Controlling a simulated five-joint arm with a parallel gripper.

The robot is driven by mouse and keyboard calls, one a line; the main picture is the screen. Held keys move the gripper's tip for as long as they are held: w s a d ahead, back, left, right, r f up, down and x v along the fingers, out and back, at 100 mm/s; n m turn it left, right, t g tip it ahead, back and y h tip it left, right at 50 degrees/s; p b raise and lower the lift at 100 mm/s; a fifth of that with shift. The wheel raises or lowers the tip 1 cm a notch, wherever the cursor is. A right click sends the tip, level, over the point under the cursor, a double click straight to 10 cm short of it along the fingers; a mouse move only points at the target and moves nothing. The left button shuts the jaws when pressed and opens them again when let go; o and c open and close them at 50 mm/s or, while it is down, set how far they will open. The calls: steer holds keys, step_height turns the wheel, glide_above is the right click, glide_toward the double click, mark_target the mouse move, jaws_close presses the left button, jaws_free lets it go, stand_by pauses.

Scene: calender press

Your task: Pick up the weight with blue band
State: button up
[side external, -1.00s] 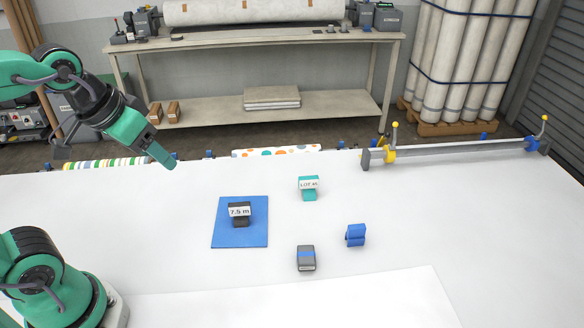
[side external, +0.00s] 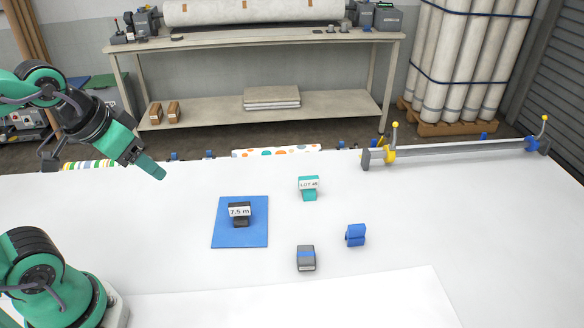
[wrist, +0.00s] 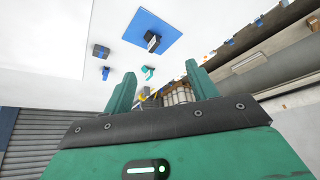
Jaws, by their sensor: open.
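The weight with blue band (side external: 306,258) is a small grey block with a blue stripe across it. It lies on the white table at front centre in the side view. In the wrist view the weight (wrist: 101,51) is small, at upper left. My gripper (side external: 157,172) is at the left in the side view, above the table and well away from the weight, pointing down and right. In the wrist view my gripper (wrist: 160,75) shows two green fingers apart with nothing between them.
A blue mat (side external: 226,236) bears a black holder with a "7.5 m" card (side external: 240,211). A teal card holder (side external: 308,190) and a blue clip (side external: 355,235) stand near the weight. A metal rail (side external: 460,150) runs along the back right.

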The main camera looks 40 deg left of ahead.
steer(key=shift+o, duration=0.2)
steer(key=shift+w, duration=0.15)
steer(key=n+g, duration=0.6)
steer(key=n, duration=0.2)
glide_above(307, 254)
steer(key=f, duration=1.6)
steer(key=shift+a, duration=0.25)
steer(key=shift+d+f, duration=0.2)
steer(key=shift+f, duration=0.15)
steer(key=shift+f, duration=0.1)
steer(key=shift+f, duration=1.2)
steer(key=shift+f, duration=0.1)
